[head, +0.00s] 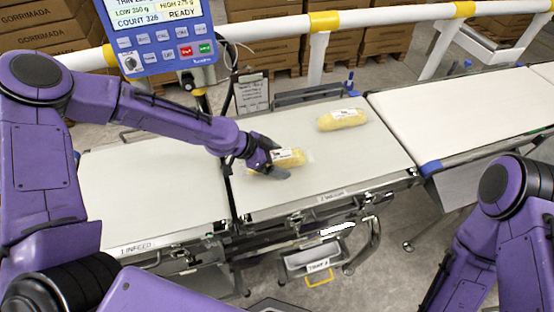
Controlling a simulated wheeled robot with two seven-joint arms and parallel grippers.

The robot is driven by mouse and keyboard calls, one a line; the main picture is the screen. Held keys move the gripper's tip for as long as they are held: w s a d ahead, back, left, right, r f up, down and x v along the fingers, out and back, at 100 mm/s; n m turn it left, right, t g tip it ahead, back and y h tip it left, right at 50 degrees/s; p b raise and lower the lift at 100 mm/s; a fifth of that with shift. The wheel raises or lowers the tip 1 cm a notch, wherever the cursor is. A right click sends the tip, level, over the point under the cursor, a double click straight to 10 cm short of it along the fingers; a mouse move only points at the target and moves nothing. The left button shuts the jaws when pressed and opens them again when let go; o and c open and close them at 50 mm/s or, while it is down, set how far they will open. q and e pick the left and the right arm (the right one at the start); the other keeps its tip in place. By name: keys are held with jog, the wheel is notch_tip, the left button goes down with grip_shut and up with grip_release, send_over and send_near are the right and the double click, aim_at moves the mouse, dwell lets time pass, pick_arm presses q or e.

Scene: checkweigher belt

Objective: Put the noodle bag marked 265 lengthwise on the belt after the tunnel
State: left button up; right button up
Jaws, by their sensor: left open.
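A yellow noodle bag (292,157) with a white label lies on the middle belt (290,195), near its left end. A second such bag (342,119) lies farther back and to the right on the same belt. The marks on both labels are too small to read. My left gripper (274,160) is open at the left end of the nearer bag and hides part of it; I cannot tell whether it touches the bag. My right arm (500,215) is at the lower right; its gripper is out of view. I cannot make out a tunnel.
The infeed belt (150,190) on the left and the right belt (460,110) are bare. A blue display (160,37) stands behind the infeed belt. A grey tray (312,258) hangs below the front edge. A white and yellow rail (350,18) and stacked boxes stand behind.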

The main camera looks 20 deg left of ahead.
pick_arm(q)
jog(key=c, duration=1.2)
jog(key=shift+w+r, duration=0.1)
jog(key=shift+c, duration=0.2)
